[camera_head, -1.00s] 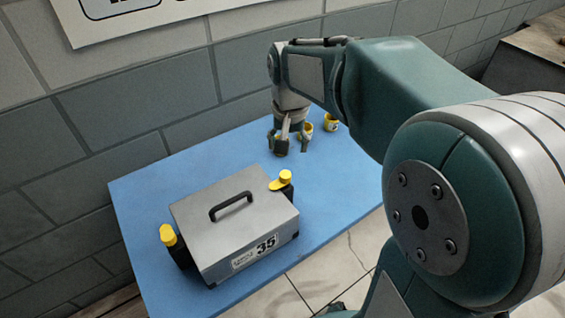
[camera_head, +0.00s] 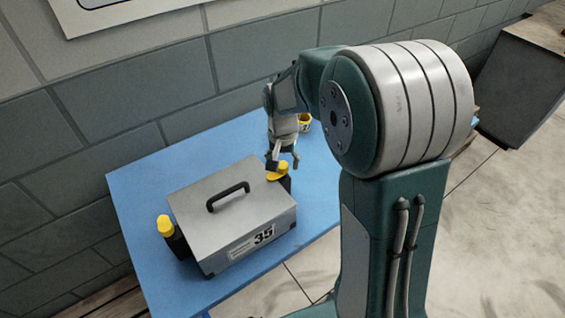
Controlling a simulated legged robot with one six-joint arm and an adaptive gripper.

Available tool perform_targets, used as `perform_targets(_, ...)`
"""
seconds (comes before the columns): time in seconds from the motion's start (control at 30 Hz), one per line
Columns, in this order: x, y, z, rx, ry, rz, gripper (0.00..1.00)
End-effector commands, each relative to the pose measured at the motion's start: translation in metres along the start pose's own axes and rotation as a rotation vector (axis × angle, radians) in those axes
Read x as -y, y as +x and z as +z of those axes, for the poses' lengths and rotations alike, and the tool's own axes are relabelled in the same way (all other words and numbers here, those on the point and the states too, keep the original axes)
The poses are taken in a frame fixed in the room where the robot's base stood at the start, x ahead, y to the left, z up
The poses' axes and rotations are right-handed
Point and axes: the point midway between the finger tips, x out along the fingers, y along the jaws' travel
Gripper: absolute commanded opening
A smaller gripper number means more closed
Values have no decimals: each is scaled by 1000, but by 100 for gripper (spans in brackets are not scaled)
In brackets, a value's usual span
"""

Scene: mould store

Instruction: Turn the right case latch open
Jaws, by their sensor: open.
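The grey case (camera_head: 215,225) with a black top handle and a "35" label stands on the blue table. Its right latch (camera_head: 277,174) has a yellow knob on a black body at the case's right side. Its left latch (camera_head: 166,227), also yellow on black, is at the left side. My gripper (camera_head: 283,163) is open and points down just above and behind the right latch. Its fingers partly hide the yellow knob. I cannot tell whether they touch it.
A brick wall (camera_head: 110,100) runs close behind the table. A dark cabinet (camera_head: 520,80) stands at the far right.

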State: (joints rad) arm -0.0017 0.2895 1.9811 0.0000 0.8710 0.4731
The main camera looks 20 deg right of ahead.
Motion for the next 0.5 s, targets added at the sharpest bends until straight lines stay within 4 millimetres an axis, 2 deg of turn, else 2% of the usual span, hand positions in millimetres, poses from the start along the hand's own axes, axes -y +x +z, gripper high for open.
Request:
perform_targets(0.33, 0, 6, 0, 0, 0, 0, 78)
perform_targets(0.37, 0, 6, 0, 0, 0, 0, 69)
perform_targets(0.4, 0, 6, 0, 0, 0, 0, 51)
perform_targets(0.47, 0, 6, 0, 0, 0, 0, 24)
perform_targets(0.5, 0, 6, 0, 0, 0, 0, 6)
